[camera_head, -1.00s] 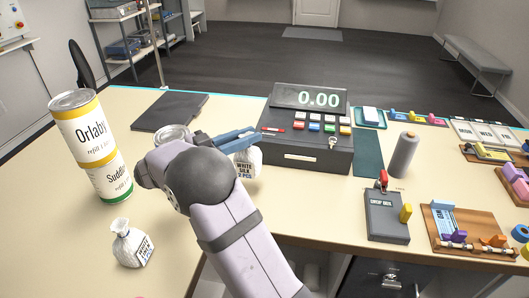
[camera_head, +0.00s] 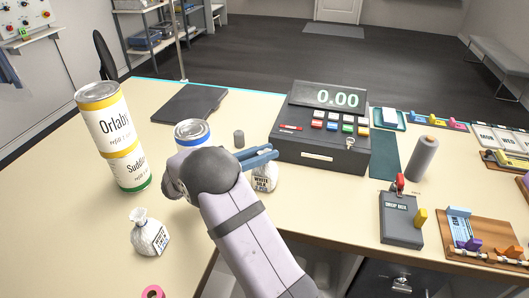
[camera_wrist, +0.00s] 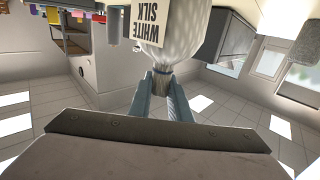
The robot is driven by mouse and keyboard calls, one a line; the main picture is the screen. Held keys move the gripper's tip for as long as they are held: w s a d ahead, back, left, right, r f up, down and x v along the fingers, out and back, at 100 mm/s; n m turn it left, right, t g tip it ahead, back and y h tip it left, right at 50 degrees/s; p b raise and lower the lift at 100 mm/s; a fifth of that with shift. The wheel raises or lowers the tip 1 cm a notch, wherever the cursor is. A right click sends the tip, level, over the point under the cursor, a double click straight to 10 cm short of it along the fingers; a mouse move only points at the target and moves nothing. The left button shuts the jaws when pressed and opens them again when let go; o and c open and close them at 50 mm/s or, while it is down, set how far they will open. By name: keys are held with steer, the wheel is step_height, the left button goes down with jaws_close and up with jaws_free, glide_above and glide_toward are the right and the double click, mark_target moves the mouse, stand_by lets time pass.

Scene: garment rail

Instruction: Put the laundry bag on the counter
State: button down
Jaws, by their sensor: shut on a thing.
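My gripper (camera_head: 262,155) is shut on the neck of a white laundry bag (camera_head: 265,183) with a "WHITE SILK" label. The bag hangs below the blue-grey fingers, over the counter (camera_head: 310,210) and just in front of the cash register. I cannot tell whether its base touches the counter. In the wrist view the bag (camera_wrist: 183,42) fills the top centre, with its gathered neck between the fingers (camera_wrist: 162,90). A second tied white bag (camera_head: 150,235) stands at the counter's front left. My arm hides part of the counter behind it.
The cash register (camera_head: 322,130) stands behind the held bag. A drop box (camera_head: 401,218) and a grey bottle (camera_head: 421,158) are right. Counter between bag and drop box is clear.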

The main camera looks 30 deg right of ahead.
steer(key=c, duration=1.6)
jaws_free()
steer(key=shift+f, duration=0.1)
steer(key=shift+c, duration=0.2)
steer(key=shift+a, duration=0.55)
steer(key=a+r+b, duration=0.2)
steer(key=a+r, duration=0.2)
steer(key=r, duration=0.3)
steer(key=shift+r+b, duration=0.15)
steer(key=shift+b, duration=0.2)
